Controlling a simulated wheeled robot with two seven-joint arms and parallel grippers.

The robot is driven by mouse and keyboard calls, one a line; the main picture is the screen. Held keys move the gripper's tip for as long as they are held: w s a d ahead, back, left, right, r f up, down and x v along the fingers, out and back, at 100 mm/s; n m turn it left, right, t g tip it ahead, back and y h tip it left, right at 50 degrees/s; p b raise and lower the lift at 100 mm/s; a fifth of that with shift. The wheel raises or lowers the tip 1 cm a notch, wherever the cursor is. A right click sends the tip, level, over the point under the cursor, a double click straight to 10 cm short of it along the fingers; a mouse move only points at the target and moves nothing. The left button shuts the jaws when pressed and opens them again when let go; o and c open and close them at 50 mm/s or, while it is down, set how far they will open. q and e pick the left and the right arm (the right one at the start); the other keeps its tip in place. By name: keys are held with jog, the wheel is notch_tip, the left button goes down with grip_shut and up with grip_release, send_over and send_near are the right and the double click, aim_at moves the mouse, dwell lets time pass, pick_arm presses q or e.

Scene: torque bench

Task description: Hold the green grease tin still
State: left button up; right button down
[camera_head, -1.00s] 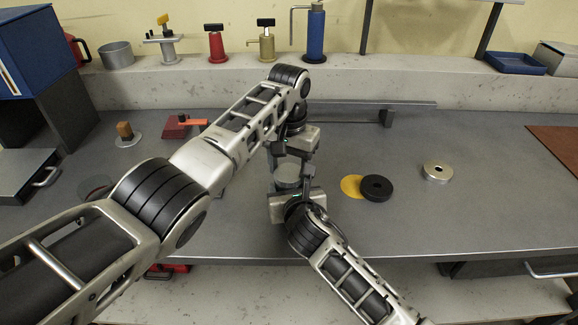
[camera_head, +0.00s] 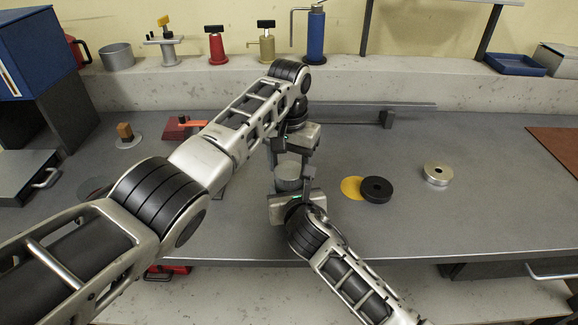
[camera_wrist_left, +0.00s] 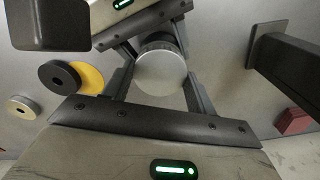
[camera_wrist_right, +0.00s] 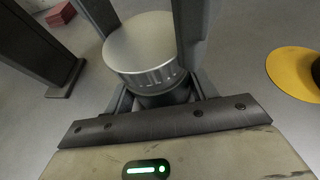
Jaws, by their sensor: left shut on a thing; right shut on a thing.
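The grease tin stands upright on the bench in the middle of the head view, with its pale grey lid (camera_head: 288,170) up. In the right wrist view its ribbed silver lid (camera_wrist_right: 145,45) sits above a dark body (camera_wrist_right: 165,95); no clear green shows on it. My left gripper (camera_head: 290,158) reaches in from the far side, its fingers shut on either side of the lid; it also shows in the left wrist view (camera_wrist_left: 160,85). My right gripper (camera_head: 291,184) comes from the near side, shut on the lower body. Fingers hide parts of the tin.
A yellow disc (camera_head: 350,187) and a black ring (camera_head: 376,190) lie right of the tin, with a silver ring (camera_head: 438,174) beyond. The right bench is mostly clear.

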aim_at(289, 170)
pick_arm(q)
jog(key=shift+r, duration=0.6)
pick_arm(e)
jog(key=shift+f, duration=0.1)
pick_arm(q)
jog(key=shift+r, duration=2)
pick_arm(e)
jog(key=shift+c, duration=2)
grip_release()
